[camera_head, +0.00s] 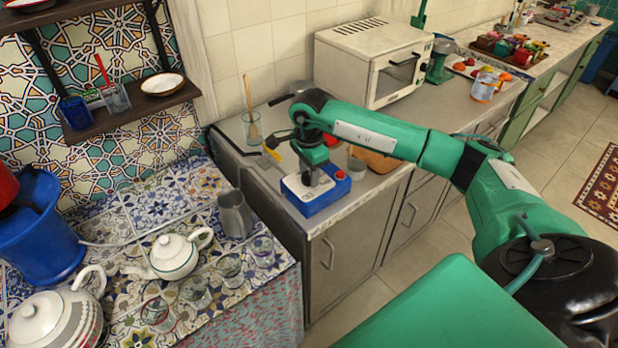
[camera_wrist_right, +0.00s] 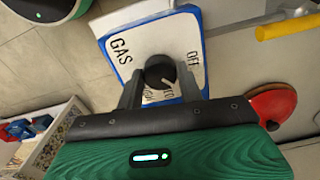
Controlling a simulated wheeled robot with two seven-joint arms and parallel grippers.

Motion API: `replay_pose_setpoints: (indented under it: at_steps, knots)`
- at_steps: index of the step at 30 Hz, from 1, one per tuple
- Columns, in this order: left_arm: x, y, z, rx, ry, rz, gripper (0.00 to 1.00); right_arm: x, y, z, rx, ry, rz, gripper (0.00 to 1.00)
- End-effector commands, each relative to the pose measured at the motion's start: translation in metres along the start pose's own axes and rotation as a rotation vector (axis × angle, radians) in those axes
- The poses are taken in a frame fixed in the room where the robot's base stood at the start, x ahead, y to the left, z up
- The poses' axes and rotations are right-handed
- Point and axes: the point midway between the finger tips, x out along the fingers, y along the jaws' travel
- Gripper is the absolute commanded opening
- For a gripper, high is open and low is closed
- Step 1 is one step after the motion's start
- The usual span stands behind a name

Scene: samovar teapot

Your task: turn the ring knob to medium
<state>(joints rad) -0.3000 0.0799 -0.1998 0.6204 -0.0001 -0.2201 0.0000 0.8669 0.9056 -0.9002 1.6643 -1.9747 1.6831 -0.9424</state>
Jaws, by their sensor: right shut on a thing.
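The gas control box (camera_head: 318,203) is blue with a white top and stands on the grey counter near its front left corner. In the right wrist view its white panel (camera_wrist_right: 135,42) shows the words GAS and OFF, with more lettering partly hidden. The black round knob (camera_wrist_right: 160,71) sits on this panel. My right gripper (camera_head: 312,178) comes down from above onto the box and is shut on the knob, one finger on each side. Its fingers hide the knob in the head view. My left gripper is not in view.
A white oven (camera_head: 372,62) stands behind. A white teapot (camera_head: 174,256) and a metal jug (camera_head: 235,213) are on the tiled table.

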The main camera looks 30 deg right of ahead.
Motion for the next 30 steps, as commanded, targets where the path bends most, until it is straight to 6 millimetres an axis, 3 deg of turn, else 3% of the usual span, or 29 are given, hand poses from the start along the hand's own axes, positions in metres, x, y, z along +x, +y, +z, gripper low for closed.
replay_pose_setpoints:
  at_steps: [3, 15, 30]
  knots:
    - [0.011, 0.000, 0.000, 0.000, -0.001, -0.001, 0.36, 0.002, -0.001, -0.001, 0.112, 0.000, -0.002, 0.14]
    - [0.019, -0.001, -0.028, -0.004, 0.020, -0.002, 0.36, 0.001, -0.001, 0.000, 0.455, 0.000, -0.002, 0.14]
    - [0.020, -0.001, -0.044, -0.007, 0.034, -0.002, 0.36, -0.001, 0.000, 0.000, 0.660, 0.000, -0.002, 0.14]
